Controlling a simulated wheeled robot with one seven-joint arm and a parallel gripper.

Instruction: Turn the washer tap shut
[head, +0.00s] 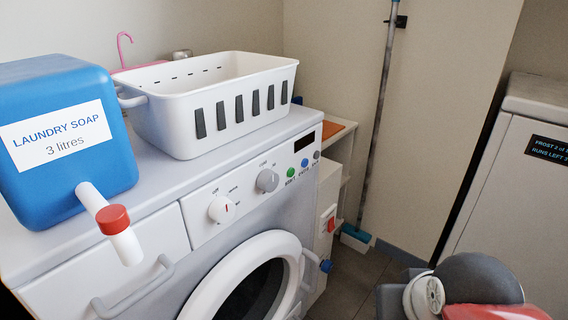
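A small tap with a blue handle (325,266) sits low at the right of the washer (160,245), beside its round door. It looks like the washer tap, but it is small and I cannot tell whether it is open or shut. Part of my arm (470,285), grey with white and red parts, shows at the bottom right, apart from the tap. My gripper's fingers are not in view.
A blue soap container (60,185) with a red-capped spout (112,219) and a white basket (215,105) stand on the washer. A red switch (331,224) is above the tap. A mop (375,120) leans behind. A grey freezer-like unit (515,200) is at right. Floor (355,280) shows between.

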